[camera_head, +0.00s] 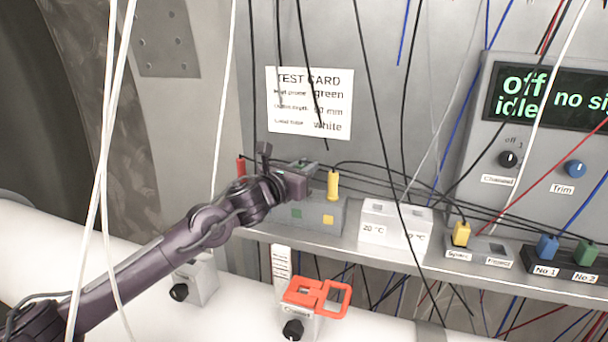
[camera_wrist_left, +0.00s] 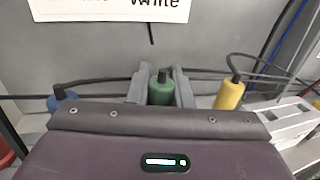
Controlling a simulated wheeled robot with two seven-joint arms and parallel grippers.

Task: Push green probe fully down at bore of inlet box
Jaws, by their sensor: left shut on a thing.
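My left gripper (camera_head: 303,166) is over the grey box (camera_head: 312,216) with green and yellow square marks, the likely inlet box, on the shelf. In the left wrist view its two grey fingers stand either side of the green probe (camera_wrist_left: 160,91), shut on it. The probe looks upright, with a black cable end on top. Its lower end and the bore are hidden by my gripper, so its depth cannot be told. A yellow probe (camera_head: 333,185) stands upright at the box's right end; it also shows in the left wrist view (camera_wrist_left: 229,94). My right gripper is not in view.
A red probe (camera_head: 241,167) is left of my gripper. A white block (camera_head: 395,222) marked 20 °C stands right of the box. Black cables hang across the shelf (camera_head: 440,272). The test card (camera_head: 310,102) is on the wall behind; a display unit (camera_head: 545,130) is right.

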